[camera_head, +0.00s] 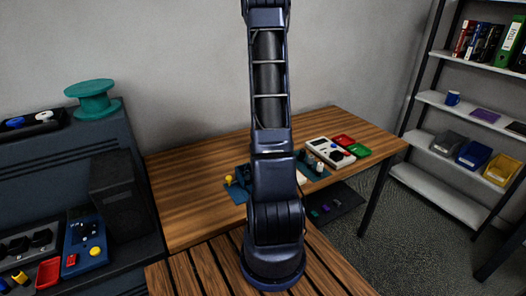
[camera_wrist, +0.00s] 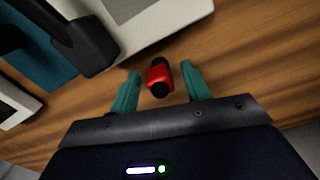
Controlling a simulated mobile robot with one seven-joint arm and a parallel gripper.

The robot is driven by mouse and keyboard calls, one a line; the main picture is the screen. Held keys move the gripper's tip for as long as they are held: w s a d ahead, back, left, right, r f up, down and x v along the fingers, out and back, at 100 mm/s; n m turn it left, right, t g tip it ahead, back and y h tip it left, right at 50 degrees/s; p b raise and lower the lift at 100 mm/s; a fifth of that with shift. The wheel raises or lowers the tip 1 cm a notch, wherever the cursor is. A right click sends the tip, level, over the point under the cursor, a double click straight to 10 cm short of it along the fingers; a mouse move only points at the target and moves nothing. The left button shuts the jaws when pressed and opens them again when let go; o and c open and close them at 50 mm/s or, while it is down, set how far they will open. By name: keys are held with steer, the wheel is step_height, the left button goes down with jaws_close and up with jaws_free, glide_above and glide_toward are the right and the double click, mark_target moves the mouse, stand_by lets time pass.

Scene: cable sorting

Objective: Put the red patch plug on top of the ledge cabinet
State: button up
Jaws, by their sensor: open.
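The red patch plug (camera_wrist: 160,77), red with black ends, lies on the wooden table in the wrist view. My gripper (camera_wrist: 161,68) is open, with one teal finger on each side of the plug. A gap shows on both sides, so the fingers do not appear to grip it. In the head view my arm hides the plug and the gripper. A dark stepped cabinet (camera_head: 55,150), apparently the ledge cabinet, stands at the left with a teal spool (camera_head: 93,100) on its top.
In the wrist view a pale device (camera_wrist: 150,22) and a black object (camera_wrist: 78,38) on a teal mat lie close beyond the plug. In the head view the wooden table (camera_head: 185,195) has bare room at its left. A shelf rack (camera_head: 440,185) stands at the right.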

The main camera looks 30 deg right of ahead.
step_height(320, 180, up, 11)
steer(key=shift+r, duration=0.1)
steer(key=s+a+r+t, duration=0.1)
steer(key=s+a+r, duration=0.2)
steer(key=a+r, duration=0.6)
steer(key=s+a+r+n+t, duration=0.1)
steer(key=s+a+r, duration=0.5)
steer(key=s+a, duration=0.2)
steer(key=s+a+r+n+t, duration=0.2)
steer(key=s+a+r, duration=0.4)
steer(key=s, duration=0.7)
steer(key=shift+s+a+r+t, duration=0.3)
steer(key=shift+a+r, duration=0.05)
steer(key=shift+a, duration=0.55)
steer(key=shift+s+a, duration=0.15)
steer(key=shift+s, duration=0.1)
steer(key=shift+c, duration=1.2)
